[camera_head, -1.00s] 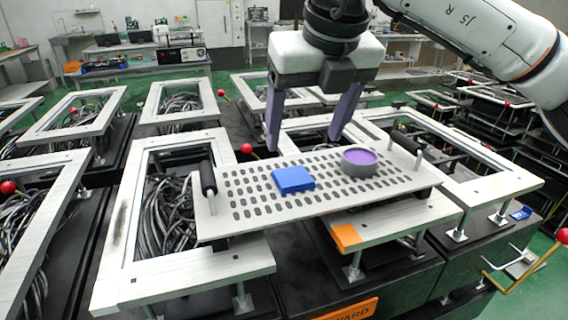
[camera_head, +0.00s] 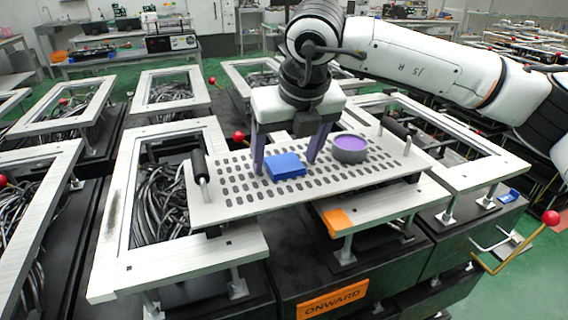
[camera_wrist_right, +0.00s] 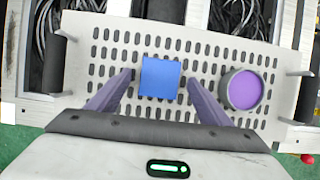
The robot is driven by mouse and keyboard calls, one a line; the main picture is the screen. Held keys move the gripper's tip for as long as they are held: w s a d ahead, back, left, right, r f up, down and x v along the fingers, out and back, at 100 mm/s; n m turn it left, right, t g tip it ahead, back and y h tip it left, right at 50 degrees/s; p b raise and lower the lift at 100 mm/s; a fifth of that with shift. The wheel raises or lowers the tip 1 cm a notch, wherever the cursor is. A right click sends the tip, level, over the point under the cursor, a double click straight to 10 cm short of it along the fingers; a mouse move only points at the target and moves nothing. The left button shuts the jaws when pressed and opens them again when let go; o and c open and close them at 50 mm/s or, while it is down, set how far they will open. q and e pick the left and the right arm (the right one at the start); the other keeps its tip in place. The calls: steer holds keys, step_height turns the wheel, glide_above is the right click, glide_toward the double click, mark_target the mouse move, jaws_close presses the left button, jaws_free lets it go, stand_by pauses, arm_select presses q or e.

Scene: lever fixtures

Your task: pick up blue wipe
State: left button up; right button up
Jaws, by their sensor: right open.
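The blue wipe (camera_head: 285,166) is a small folded blue square lying flat on the perforated white tray (camera_head: 240,206). It also shows in the right wrist view (camera_wrist_right: 160,77), between and just beyond the fingertips. My right gripper (camera_head: 284,166) comes down from above with its two purple fingers apart, one on each side of the wipe. In the right wrist view the gripper (camera_wrist_right: 160,78) shows a gap between each finger and the wipe. The fingers hold nothing. My left gripper is not in view.
A grey round container with purple contents (camera_head: 349,148) stands on the tray, just right of the right finger. Black handles stand at the tray's left (camera_head: 199,165) and right ends. White frames with cables surround it. A red-balled lever (camera_head: 550,217) is at the right.

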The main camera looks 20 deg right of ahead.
steer(key=c, duration=1.1)
